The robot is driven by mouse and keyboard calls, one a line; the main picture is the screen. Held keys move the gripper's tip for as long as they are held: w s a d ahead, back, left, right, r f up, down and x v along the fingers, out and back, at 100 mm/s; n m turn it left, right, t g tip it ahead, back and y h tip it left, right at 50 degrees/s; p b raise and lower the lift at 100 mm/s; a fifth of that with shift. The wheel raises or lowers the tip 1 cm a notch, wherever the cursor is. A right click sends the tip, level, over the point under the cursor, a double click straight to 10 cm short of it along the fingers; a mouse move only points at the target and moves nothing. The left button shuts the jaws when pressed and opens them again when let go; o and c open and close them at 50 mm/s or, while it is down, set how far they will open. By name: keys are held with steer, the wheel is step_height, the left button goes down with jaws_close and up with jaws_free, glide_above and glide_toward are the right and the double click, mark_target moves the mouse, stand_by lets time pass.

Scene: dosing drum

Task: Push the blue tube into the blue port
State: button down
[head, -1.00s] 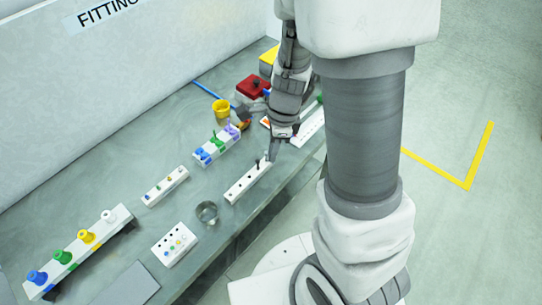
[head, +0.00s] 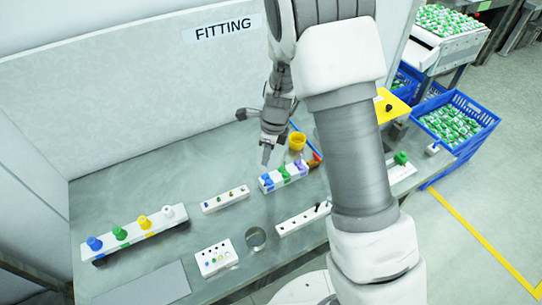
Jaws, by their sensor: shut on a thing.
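A white block (head: 290,182) on the table carries blue, green and purple fittings in a row. The blue fitting (head: 265,182) is at its left end and looks like the blue port, though I cannot be sure. My gripper (head: 267,156) points down just above and behind this fitting. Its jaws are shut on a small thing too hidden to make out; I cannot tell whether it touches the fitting. A thin blue tube (head: 295,126) lies on the table behind the block, partly hidden by my arm.
A yellow cup (head: 297,142) stands behind the block. White strips with small pegs (head: 226,199) and (head: 303,219) lie in front, with a round metal ring (head: 256,238). A rack with coloured knobs (head: 133,236) is at the left. The table between rack and back wall is clear.

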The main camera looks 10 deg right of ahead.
mark_target(267, 167)
steer(key=shift+f+b, duration=1.65)
steer(key=shift+f, duration=0.9)
steer(key=shift+f+b, duration=0.9)
steer(key=shift+f, duration=0.55)
steer(key=c, duration=0.9)
jaws_free()
steer(key=shift+s+d+r+p, duration=0.15)
steer(key=shift+d+r+p, duration=0.2)
steer(key=shift+r, duration=2.55)
steer(key=shift+s+d+r+p, duration=0.15)
steer(key=shift+d+r, duration=0.35)
steer(key=shift+r, duration=2.35)
steer(key=shift+s+d+r+p, duration=0.2)
steer(key=shift+d+r, duration=0.2)
steer(key=shift+r, duration=2.5)
